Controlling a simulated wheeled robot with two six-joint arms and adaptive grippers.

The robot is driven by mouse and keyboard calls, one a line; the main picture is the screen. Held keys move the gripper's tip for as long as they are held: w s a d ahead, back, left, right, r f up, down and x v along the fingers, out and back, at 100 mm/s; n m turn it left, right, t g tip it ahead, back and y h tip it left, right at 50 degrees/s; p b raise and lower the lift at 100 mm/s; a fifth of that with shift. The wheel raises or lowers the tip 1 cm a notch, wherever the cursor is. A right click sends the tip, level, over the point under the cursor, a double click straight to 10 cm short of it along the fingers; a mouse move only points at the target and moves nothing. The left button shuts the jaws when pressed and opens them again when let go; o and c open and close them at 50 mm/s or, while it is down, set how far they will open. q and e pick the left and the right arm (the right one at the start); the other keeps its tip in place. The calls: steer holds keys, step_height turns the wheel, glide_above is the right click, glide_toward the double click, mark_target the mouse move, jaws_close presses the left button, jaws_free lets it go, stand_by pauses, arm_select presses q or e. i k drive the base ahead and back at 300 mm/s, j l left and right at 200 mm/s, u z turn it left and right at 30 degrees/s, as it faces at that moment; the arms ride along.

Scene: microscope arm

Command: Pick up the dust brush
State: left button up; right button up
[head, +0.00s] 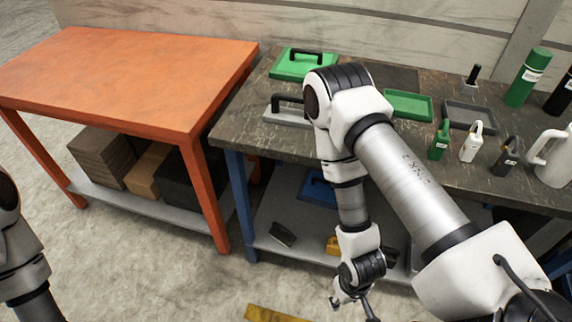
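I cannot clearly identify a dust brush.
The bench holds a green case (291,67), a grey case (285,119), a green tray (408,106), a grey tray (468,115) and several bottles. A lower shelf (275,247) carries small items. The orange table (130,75) has a clear top.

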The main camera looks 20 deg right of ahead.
mark_target(281, 234)
steer(key=z, duration=0.7)
steer(key=i+j, duration=0.15)
steer(key=j, duration=0.2)
steer(key=i+j, duration=0.15)
steer(key=j, duration=0.2)
steer(key=i+j+z, duration=0.1)
steer(key=j, duration=0.25)
steer(key=i, duration=0.05)
